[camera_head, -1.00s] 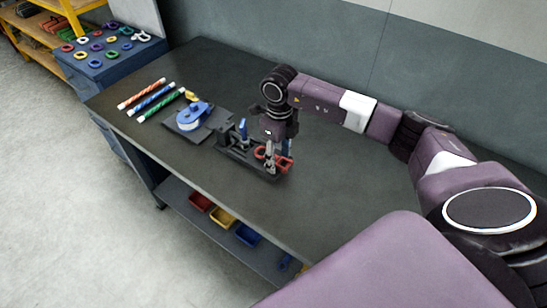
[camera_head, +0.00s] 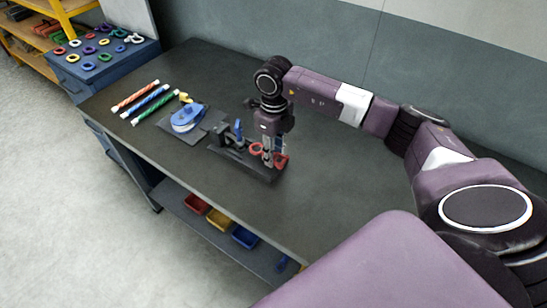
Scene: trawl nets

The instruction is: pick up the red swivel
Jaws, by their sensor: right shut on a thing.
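The red swivel (camera_head: 281,161) is at the right end of a black fixture (camera_head: 228,152) on the dark workbench. A red ring-shaped part (camera_head: 256,149) shows just left of the fingers; I cannot tell whether it belongs to the same piece. My right gripper (camera_head: 268,158) points down over that end of the fixture, its fingers shut on the red swivel. The fingers hide part of it. I cannot tell whether it is clear of the fixture. My left gripper is not in view.
A blue tool (camera_head: 187,118) on a dark plate stands left of the fixture. Striped rods (camera_head: 151,103) lie farther left. A blue cabinet (camera_head: 105,72) with coloured rings stands beyond the bench. Coloured bins (camera_head: 219,219) sit on the lower shelf. The bench's right part is clear.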

